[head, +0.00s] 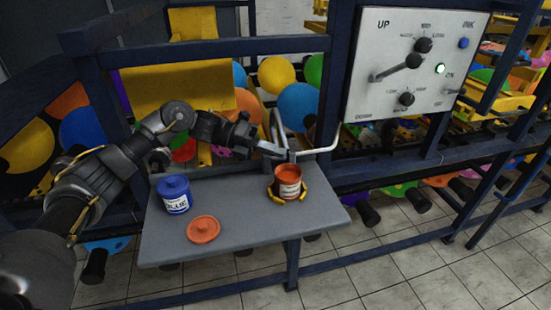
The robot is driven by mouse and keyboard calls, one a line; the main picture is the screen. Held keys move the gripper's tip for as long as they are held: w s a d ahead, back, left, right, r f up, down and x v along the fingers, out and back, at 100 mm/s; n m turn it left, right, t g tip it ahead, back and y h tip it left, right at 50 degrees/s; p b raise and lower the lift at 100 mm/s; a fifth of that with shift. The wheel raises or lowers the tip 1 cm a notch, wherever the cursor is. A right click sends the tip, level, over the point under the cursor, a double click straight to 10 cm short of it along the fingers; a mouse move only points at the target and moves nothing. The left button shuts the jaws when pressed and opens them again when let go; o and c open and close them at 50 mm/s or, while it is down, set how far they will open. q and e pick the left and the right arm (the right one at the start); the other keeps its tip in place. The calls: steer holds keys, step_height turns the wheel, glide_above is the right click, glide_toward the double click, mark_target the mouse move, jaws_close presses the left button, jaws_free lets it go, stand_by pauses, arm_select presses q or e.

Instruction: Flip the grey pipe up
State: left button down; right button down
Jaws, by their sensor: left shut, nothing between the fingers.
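The grey pipe (318,151) is a thin, bent, pale tube beside the control panel. It runs down, then left, roughly level above the open orange can (289,182). My left gripper (285,152) is at the pipe's left end, above the can, shut and holding nothing. Whether its fingers touch the pipe cannot be told, as they overlap it in the head view. The orange can stands upright on the grey shelf (240,229) inside a yellow holder (271,192). My right gripper is not in view.
The control panel (417,66) with knobs, a lever and a lit green lamp is at the upper right. Dark blue frame bars (210,48) surround the shelf.

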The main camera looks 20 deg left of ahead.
mark_target(283, 140)
arm_select(q)
steer(key=shift+w+a+r+n+g+h+b, duration=0.2)
steer(key=shift+w+a+r+n+h+b, duration=0.25)
steer(key=shift+w+n+b, duration=0.4)
steer(key=shift+w+a+r+n+g+h+b, duration=0.2)
steer(key=shift+w+a+r+n+h+b, duration=0.3)
steer(key=shift+b, duration=0.55)
steer(key=shift+d+r, duration=0.1)
steer(key=shift+d, duration=0.05)
